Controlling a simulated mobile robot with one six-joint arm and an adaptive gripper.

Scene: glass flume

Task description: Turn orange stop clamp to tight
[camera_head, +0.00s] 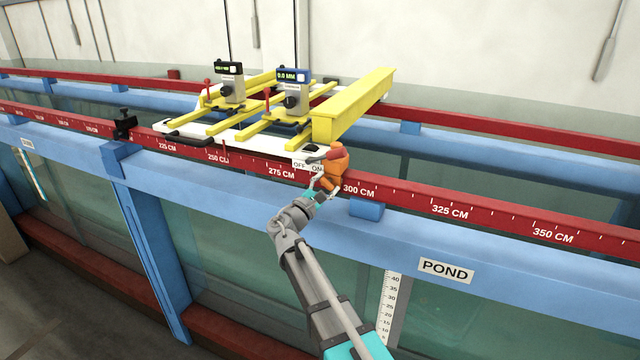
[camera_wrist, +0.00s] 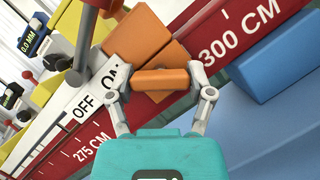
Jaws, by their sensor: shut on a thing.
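The orange stop clamp (camera_head: 338,163) sits on the red rail (camera_head: 447,209) just left of the 300 CM mark in the head view. In the wrist view its orange body (camera_wrist: 140,38) lies across the rail, with an orange handle bar (camera_wrist: 160,80) in front of it. My gripper (camera_head: 322,188) reaches up to the clamp from below. In the wrist view my gripper (camera_wrist: 160,83) is shut on the handle bar, one finger at each end.
A white carriage (camera_head: 200,131) with an OFF/ON label stands directly left of the clamp. It bears yellow beams (camera_head: 350,108) and two gauges with displays. A black clamp (camera_head: 124,124) is farther left on the rail. A blue block (camera_head: 367,208) sits below the rail, close to my gripper.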

